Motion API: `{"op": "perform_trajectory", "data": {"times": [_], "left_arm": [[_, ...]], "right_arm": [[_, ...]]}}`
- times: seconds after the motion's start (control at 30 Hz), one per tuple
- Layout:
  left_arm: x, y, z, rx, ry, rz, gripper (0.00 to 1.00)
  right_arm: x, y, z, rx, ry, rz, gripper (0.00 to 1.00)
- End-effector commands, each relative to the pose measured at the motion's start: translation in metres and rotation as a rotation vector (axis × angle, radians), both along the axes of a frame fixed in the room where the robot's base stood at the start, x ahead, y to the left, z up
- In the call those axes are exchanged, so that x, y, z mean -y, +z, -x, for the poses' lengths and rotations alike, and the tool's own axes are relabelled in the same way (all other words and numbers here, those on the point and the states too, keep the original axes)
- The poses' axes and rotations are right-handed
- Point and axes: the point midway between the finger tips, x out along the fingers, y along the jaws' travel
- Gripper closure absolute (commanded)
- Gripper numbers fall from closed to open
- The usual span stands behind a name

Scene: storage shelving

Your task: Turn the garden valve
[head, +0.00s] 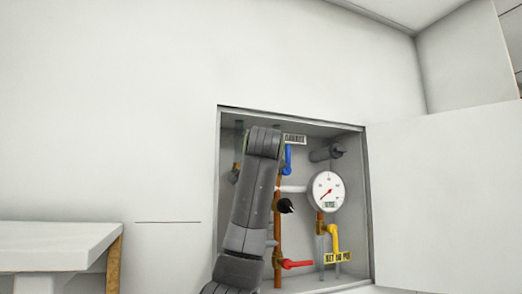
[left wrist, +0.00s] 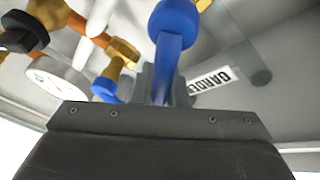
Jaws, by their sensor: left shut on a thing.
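The garden valve's blue lever (left wrist: 172,45) runs down between my left gripper's fingers (left wrist: 163,88) in the left wrist view. The gripper is shut on it. A white label with dark letters, partly cut off and seeming to read GARDEN (left wrist: 212,80), is beside it. In the head view my left arm reaches up into an open wall cabinet (head: 368,210), and its fingertips are hidden there. A blue lever (head: 288,158) shows just right of the arm under the label (head: 294,139). My right gripper is in neither view.
The cabinet holds a round gauge (head: 326,191), a black knob (head: 286,206), a red lever (head: 297,264) and a yellow lever (head: 334,240) on pipes close to my arm. The open white door (head: 450,195) is at right. A white table (head: 60,245) stands at left.

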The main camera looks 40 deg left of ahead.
Motion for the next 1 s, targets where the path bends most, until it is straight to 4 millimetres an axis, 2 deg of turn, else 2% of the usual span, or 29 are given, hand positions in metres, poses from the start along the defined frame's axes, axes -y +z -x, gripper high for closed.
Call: {"op": "perform_trajectory", "data": {"times": [0.5, 1.0], "left_arm": [[0.004, -0.028, -0.007, -0.393, 0.0, -0.204, 1.0], [0.003, -0.04, -0.006, -0.547, 0.0, -0.284, 1.0]], "right_arm": [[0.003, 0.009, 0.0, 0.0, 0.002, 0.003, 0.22], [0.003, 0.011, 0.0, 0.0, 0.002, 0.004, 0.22]]}}
